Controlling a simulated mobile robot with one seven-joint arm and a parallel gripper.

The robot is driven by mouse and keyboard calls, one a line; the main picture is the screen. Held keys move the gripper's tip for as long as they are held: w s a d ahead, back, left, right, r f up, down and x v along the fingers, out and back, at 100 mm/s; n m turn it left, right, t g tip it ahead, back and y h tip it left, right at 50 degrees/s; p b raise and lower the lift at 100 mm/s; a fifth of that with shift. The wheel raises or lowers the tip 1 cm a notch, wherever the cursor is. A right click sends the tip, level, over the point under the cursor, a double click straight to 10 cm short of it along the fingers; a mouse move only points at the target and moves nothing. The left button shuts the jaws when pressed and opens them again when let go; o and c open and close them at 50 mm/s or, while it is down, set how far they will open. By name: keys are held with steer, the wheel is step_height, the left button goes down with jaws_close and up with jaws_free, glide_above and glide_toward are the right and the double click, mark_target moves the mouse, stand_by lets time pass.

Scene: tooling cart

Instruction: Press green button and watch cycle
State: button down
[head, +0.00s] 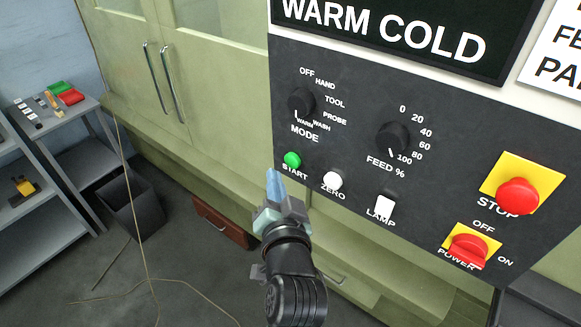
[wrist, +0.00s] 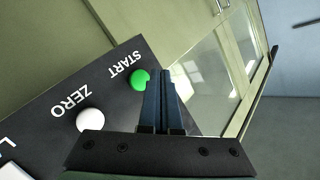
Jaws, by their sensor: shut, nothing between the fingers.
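The green START button (head: 292,160) sits on the dark control panel (head: 350,75), below the MODE knob (head: 301,101). My gripper (head: 271,172) is shut and empty. In the head view its tips are just below and left of the green button. In the wrist view the green button (wrist: 140,79) lies immediately left of the shut blue fingertips (wrist: 164,73). I cannot tell whether the fingers touch the button or the panel. The button is fully visible in the head view and partly beside the fingers in the wrist view.
The white ZERO button (head: 332,181) and white LAMP switch (head: 385,207) are right of START. A red STOP button (head: 518,196) and red POWER switch (head: 468,250) are farther right. A grey cart (head: 60,135) and dark bin (head: 135,205) stand at left.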

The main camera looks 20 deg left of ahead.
mark_target(288, 159)
steer(key=shift+w+d, duration=0.3)
steer(key=shift+w, duration=0.55)
steer(key=shift+b, duration=0.3)
stand_by(1.2)
steer(key=shift+w+d, duration=0.15)
steer(key=shift+w, duration=0.25)
steer(key=shift+w+d+b, duration=0.1)
steer(key=shift+w+b, duration=0.15)
steer(key=shift+b, duration=0.05)
steer(key=shift+w+d+r, duration=0.2)
steer(key=shift+w+d, duration=0.05)
steer(key=shift+w, duration=0.1)
stand_by(1.2)
steer(key=shift+s, duration=0.15)
steer(key=shift+s+a+f, duration=0.2)
steer(key=shift+s+a, duration=0.15)
steer(key=shift+s, duration=0.4)
